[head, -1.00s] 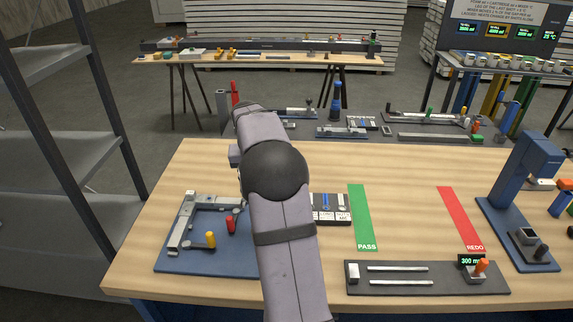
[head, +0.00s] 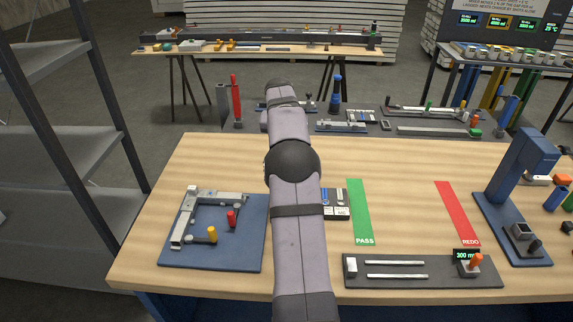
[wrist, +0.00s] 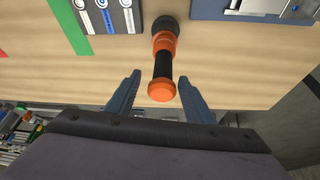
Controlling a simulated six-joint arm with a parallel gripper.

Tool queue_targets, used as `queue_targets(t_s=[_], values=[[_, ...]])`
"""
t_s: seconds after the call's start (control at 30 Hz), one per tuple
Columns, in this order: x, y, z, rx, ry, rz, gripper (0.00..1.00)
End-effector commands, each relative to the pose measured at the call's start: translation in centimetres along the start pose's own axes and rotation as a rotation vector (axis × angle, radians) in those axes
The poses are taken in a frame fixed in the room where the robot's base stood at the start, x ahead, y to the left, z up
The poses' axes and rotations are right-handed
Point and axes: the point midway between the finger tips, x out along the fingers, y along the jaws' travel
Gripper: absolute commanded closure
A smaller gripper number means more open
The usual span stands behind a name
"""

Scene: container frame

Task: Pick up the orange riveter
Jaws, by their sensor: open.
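The orange riveter (wrist: 164,44) shows in the wrist view as an orange and black cylinder with a round orange end toward my gripper. I cannot tell for sure whether it stands or lies on the wooden table. My gripper (wrist: 158,76) is open, with one blue-grey finger on each side of the riveter's near end in the picture. I see no clear contact between the fingers and the riveter. In the head view my own arm hides the riveter and my fingers.
A blue plate (head: 253,232) with a metal corner clamp lies left of my arm. Right of it are a small labelled card holder (head: 337,198), the green PASS strip (head: 361,205), the red REDO strip (head: 456,210), a grey rail fixture (head: 395,285) and a blue press (head: 520,180).

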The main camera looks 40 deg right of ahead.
Motion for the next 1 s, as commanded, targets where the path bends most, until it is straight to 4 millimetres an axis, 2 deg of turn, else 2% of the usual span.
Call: queue_targets(t_s=[0.23,0.63,0.93,0.97,1.0], values=[[0.6,-0.1,-0.1,0.0,-0.001,0.0,0.52],[4.8,-0.3,-0.1,0.0,-0.001,0.0,0.52],[5.2,-0.3,-0.1,0.0,0.002,-0.001,0.52],[5.2,-0.3,-0.1,0.0,0.002,-0.001,0.54],[5.2,-0.3,-0.1,0.0,0.002,-0.001,0.64]])
